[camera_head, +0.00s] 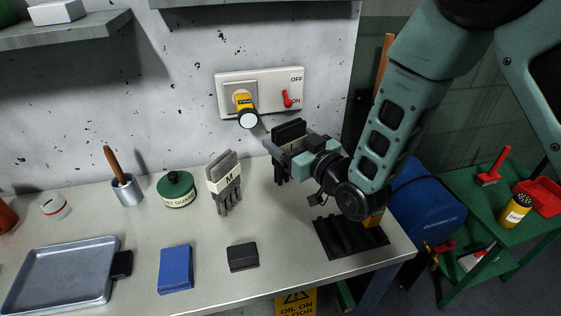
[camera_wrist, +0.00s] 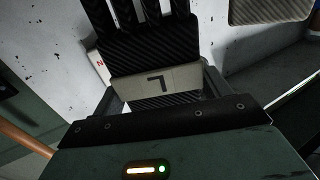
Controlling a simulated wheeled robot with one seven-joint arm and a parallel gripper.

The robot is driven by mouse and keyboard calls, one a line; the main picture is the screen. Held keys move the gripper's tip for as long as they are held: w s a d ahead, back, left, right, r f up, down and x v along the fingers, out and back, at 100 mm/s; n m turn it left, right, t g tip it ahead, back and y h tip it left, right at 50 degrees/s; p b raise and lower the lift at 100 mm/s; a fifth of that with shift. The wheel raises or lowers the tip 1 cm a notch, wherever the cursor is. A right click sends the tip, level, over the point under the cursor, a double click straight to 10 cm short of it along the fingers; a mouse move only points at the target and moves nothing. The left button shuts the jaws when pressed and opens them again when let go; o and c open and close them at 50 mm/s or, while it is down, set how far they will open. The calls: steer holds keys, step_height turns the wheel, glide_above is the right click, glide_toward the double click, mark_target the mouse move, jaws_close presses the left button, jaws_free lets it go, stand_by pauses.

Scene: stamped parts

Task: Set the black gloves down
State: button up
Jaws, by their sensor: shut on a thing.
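The black gloves (camera_head: 289,131) are held in my gripper (camera_head: 286,150) above the back of the bench, close to the wall. In the wrist view the gloves (camera_wrist: 150,48) show dark ribbed fabric, with a pale band (camera_wrist: 157,83) marked with an L-like letter across them. My gripper (camera_wrist: 158,92) is shut on them at this band. In the head view the gripper partly hides the gloves, and their fingers hang downward, apart from the bench top as far as I can tell.
Grey gloves with an M band (camera_head: 224,181) stand on the bench (camera_head: 205,237) to the left. A green tin (camera_head: 177,190), blue block (camera_head: 175,269), dark block (camera_head: 243,257), metal tray (camera_head: 62,277) and black ribbed mat (camera_head: 349,239) are also there.

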steer(key=shift+f+p, duration=0.45)
steer(key=shift+f, duration=2.7)
steer(key=shift+f+b, duration=0.15)
steer(key=shift+b, duration=0.15)
steer(key=o, duration=1)
steer(key=shift+r, duration=0.25)
steer(key=b+v, duration=0.2)
steer(key=v, duration=0.5)
steer(key=shift+s, duration=0.25)
